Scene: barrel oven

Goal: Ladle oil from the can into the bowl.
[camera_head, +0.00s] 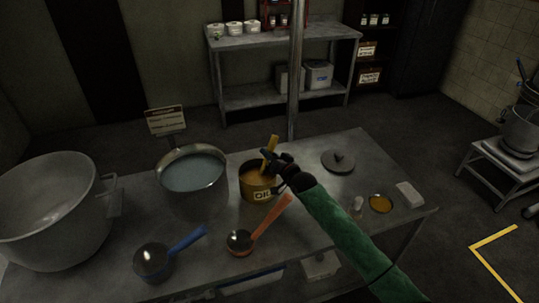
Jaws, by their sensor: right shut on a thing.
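The oil can (257,193), a yellow-brown tin with "OIL" lettering, stands upright mid-table with orange-brown liquid inside. A yellow ladle handle (272,143) rises out of the can; its lower end is hidden in the can. My right gripper (270,157), dark at the end of a green sleeve, is at the can's back rim and shut on this handle. A large grey bowl-like pot (45,205) stands at the table's left end, seemingly empty. A small shallow round dish (380,203) with orange content lies at the right. My left gripper is not in view.
A pot of bluish water (194,174) stands left of the can, a sign (166,121) behind it. A blue-handled ladle (155,259) and an orange-handled ladle (241,241) lie in front. A dark lid (339,160) and a pale block (410,194) lie right. A post (295,80) rises behind.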

